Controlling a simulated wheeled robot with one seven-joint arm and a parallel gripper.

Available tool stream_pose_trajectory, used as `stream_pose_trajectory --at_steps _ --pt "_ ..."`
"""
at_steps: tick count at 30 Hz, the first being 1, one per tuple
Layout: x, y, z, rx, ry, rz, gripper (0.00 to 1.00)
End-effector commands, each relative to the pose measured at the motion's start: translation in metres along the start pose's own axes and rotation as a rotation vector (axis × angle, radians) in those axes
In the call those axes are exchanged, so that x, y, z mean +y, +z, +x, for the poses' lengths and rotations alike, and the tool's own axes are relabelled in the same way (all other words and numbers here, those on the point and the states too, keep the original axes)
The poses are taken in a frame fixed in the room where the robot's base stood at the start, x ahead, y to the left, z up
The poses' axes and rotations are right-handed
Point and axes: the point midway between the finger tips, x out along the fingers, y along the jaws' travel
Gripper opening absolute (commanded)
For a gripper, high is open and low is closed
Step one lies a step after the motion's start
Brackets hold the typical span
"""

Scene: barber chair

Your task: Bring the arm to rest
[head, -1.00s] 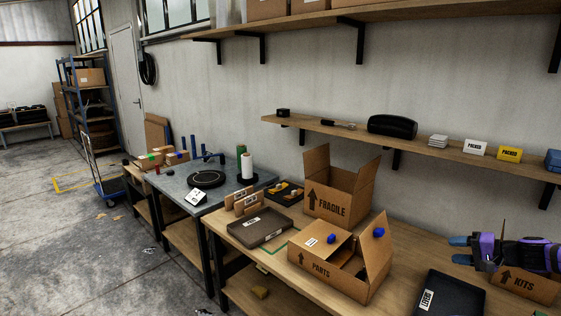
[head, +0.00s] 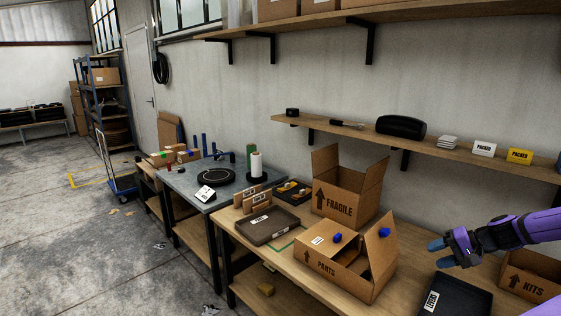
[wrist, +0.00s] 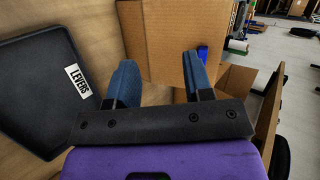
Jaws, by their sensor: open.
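My gripper (head: 432,255) is at the right of the head view, with a purple arm and blue fingers. It is held above the workbench, over the far side of the black LEVERS case (head: 452,293). In the wrist view my gripper (wrist: 162,78) has its two blue fingers apart with nothing between them. A cardboard box wall (wrist: 160,30) shows beyond the fingertips there; I cannot tell whether they touch it. The LEVERS case (wrist: 40,85) lies to the left in the wrist view.
The open PARTS box (head: 330,276) stands left of my gripper, with the open FRAGILE box (head: 338,207) behind. The KITS box (head: 530,280) is at the right. A wall shelf (head: 440,151) runs above the bench. Open floor (head: 80,235) lies at the left.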

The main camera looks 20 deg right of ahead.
Motion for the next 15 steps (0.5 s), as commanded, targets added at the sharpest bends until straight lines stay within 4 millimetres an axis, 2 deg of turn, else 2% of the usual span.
stream_pose_trajectory --at_steps 6,15 --pt "-0.037 0.025 0.029 -0.145 0.211 -0.086 0.47" --pt "-0.090 0.059 0.045 -0.254 0.476 -0.214 0.47"
